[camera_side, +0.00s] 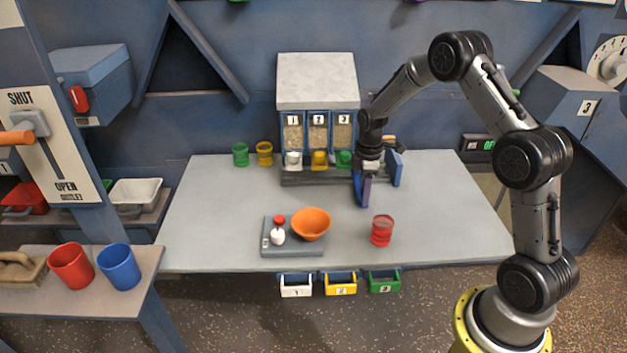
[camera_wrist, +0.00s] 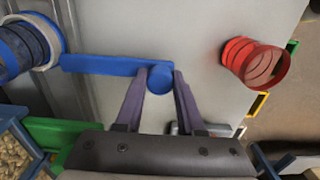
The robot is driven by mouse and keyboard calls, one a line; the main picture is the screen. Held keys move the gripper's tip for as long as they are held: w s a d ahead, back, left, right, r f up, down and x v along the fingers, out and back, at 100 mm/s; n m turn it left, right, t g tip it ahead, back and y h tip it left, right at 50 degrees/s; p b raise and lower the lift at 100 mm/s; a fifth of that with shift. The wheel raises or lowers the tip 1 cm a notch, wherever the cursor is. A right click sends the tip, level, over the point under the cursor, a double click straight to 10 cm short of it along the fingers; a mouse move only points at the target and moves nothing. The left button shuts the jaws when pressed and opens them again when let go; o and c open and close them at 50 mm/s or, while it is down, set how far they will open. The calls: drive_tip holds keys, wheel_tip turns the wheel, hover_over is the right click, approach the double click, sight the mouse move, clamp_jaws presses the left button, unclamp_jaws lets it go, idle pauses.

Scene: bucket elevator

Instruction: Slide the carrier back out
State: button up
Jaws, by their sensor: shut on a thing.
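A blue bar with a round knob (camera_wrist: 160,79) at its end, which I take for the carrier's handle, lies low over the table in the wrist view. It runs left to a blue cylindrical part with a pale rim (camera_wrist: 10,50), cut off by the frame edge. My gripper (camera_wrist: 160,82) is shut on the knob, one finger on each side. In the side view, my gripper (camera_side: 364,190) is low over the table, right of the numbered dispenser (camera_side: 317,85). My wrist and fingers hide most of the carrier there.
A red cup (camera_side: 381,231) stands in front of my gripper and shows at right in the wrist view (camera_wrist: 250,62). An orange bowl (camera_side: 311,223) sits on a scale-like plate (camera_side: 268,248). Small cups line the dispenser's foot. The table's front right (camera_side: 450,230) is clear.

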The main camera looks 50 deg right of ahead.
drive_tip(key=shift+s+d, duration=1.35)
drive_tip(key=shift+d, duration=0.05)
drive_tip(key=shift+a, duration=0.1)
drive_tip(key=o, duration=1)
drive_tip(key=shift+c, duration=0.2)
wheel_tip(320, 180, up, 12)
idle(0.5)
drive_tip(key=shift+w+a, duration=0.1)
